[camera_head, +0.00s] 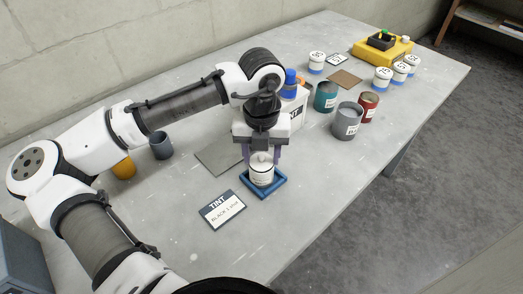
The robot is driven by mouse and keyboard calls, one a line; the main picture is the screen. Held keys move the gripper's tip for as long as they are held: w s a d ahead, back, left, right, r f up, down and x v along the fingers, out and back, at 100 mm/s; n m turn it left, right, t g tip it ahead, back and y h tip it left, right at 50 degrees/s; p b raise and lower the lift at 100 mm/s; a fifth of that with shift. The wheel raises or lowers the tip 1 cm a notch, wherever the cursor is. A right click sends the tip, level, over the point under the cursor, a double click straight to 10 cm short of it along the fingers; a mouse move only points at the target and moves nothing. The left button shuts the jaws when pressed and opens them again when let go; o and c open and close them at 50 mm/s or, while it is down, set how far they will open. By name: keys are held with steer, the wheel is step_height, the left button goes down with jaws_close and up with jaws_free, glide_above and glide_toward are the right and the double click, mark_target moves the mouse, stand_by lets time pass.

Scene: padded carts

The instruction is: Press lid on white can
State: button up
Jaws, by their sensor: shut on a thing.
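The white can (262,177) stands upright in a small blue square tray (271,190) near the front edge of the table. My gripper (263,156) points down right over the can, with a finger on each side of its top. It is shut on a pale round lid (262,159) at the can's mouth. I cannot tell whether the lid is fully seated, as the fingers and the small size hide the seam.
A TINT card (222,209) lies in front of the tray, and a grey plate (219,157) lies behind it. Teal (326,97), grey (347,120) and red (368,106) cans stand to the right. A yellow case (383,50) is at the far end. The table's front right is clear.

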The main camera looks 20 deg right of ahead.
stand_by(0.3)
steer(key=o, duration=1.5)
steer(key=shift+r, duration=0.1)
steer(key=shift+r+p, duration=3.4)
steer(key=shift+r, duration=0.05)
jaws_close()
steer(key=shift+f+b, duration=1.75)
steer(key=shift+f, duration=0.85)
